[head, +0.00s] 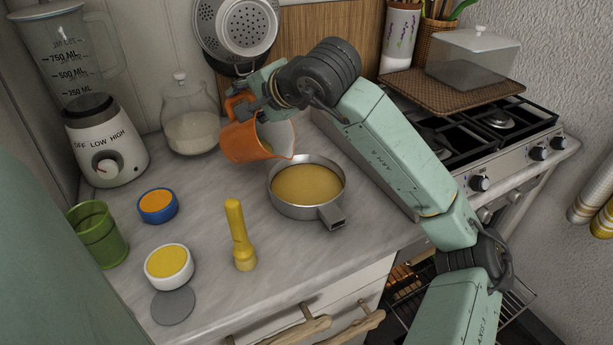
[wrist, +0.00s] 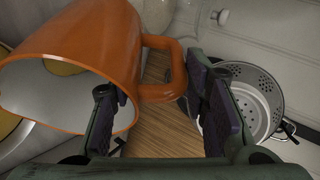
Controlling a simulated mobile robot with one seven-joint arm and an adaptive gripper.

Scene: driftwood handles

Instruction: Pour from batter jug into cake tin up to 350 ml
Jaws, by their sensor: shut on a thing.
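The orange batter jug (head: 247,140) is held tilted above the counter in the head view, with its mouth toward the cake tin. It also shows large in the wrist view (wrist: 90,40), with a pale inside. My gripper (head: 262,98) is shut on the jug's handle; its dark finger pads show in the wrist view (wrist: 165,105) on either side of the handle. The round metal cake tin (head: 326,213) stands on the counter, to the right of and below the jug, and holds yellow-tan batter. I cannot make out a stream between jug and tin.
A blender (head: 105,150), a lidded glass jar (head: 189,125), a blue bowl (head: 158,206), a white bowl (head: 169,267), a green cup (head: 97,235) and a yellow pestle-like tool (head: 239,236) stand left of the tin. A colander (head: 236,28) hangs behind. The stove (head: 510,150) is at right.

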